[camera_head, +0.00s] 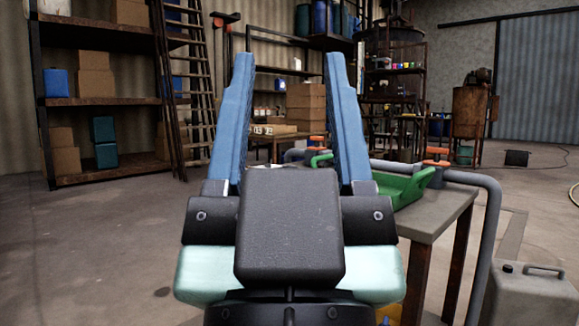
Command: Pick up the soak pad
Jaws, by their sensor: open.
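My gripper (290,64) is in the middle of the head view, pointing up and away, with its two blue fingers wide apart. Nothing is held between the fingers; only the far background shows through the gap. I cannot make out a soak pad in this view. My gripper and its black housing hide part of the table behind them.
A grey-topped table (437,212) stands right of my gripper, with a green tray (408,187) on it. A grey pipe (490,215) bends down at its right side. A grey canister (529,296) is at lower right. Shelves (108,101) and a ladder (195,75) stand left. Left floor is clear.

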